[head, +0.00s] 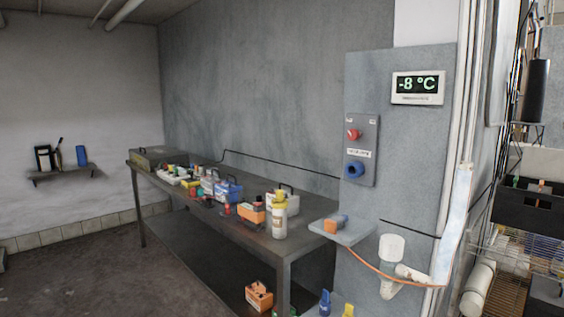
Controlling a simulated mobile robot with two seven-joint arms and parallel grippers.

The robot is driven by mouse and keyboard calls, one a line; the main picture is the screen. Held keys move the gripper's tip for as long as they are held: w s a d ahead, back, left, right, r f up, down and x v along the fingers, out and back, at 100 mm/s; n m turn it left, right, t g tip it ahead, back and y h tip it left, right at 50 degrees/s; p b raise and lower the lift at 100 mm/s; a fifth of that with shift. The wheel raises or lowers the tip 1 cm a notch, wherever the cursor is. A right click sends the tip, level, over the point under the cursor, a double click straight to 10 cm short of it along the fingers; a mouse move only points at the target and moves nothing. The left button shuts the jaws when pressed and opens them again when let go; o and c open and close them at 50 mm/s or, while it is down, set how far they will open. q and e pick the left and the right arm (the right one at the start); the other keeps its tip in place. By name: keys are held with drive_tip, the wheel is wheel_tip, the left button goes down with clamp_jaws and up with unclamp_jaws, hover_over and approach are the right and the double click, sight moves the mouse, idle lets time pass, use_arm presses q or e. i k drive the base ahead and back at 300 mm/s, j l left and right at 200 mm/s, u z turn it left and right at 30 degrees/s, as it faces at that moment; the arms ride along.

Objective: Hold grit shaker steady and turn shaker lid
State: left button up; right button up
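A white bottle-like shaker with a yellow lid (280,214) stands upright near the front right end of the long metal table (296,246). It looks like the grit shaker, but I cannot read its label. The lid appears to be on top of it. Nothing is touching it from my side. Neither of my grippers can be made out in the head view.
Boxes and bottles crowd the table, including a blue case (229,190) and an orange box (251,213). Another orange box (259,296) sits below. A wall panel (360,150) and a small shelf (341,231) stand right of the table. Floor at left is clear.

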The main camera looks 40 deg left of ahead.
sight(280, 199)
drive_tip(key=i+j+z, duration=0.1)
drive_tip(key=j, duration=0.25)
drive_tip(key=i+j, duration=0.1)
drive_tip(key=j, duration=0.25)
drive_tip(key=j+z, duration=0.15)
drive_tip(key=j, duration=0.2)
drive_tip(key=i+j, duration=0.1)
drive_tip(key=j, duration=0.45)
drive_tip(key=i+j, duration=0.15)
drive_tip(key=j, duration=0.4)
drive_tip(key=i+j, duration=0.1)
drive_tip(key=j, duration=0.45)
drive_tip(key=i+j+z, duration=0.1)
drive_tip(key=j, duration=0.45)
